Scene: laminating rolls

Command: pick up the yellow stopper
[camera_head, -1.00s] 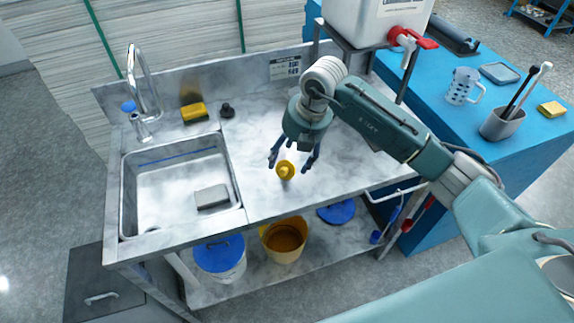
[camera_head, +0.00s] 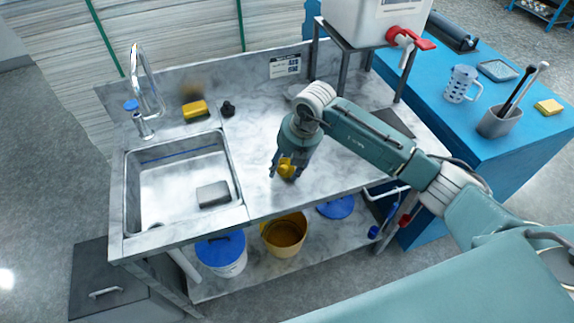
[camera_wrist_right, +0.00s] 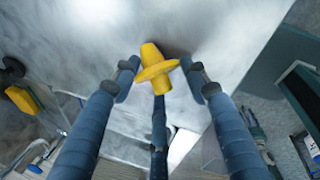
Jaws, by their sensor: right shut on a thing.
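The yellow stopper (camera_head: 287,169) is at the front part of the marble-patterned counter, right of the sink. My right gripper (camera_head: 286,174) comes down over it from above and is shut on it. I cannot tell whether the stopper touches the counter. My left gripper is not in view.
The sink (camera_head: 180,185) holds a grey block (camera_head: 213,194). A yellow sponge (camera_head: 196,110) and a small black stopper (camera_head: 228,108) lie behind it. A white tank (camera_head: 375,20) with a red tap stands at the back right. Buckets stand on the lower shelf.

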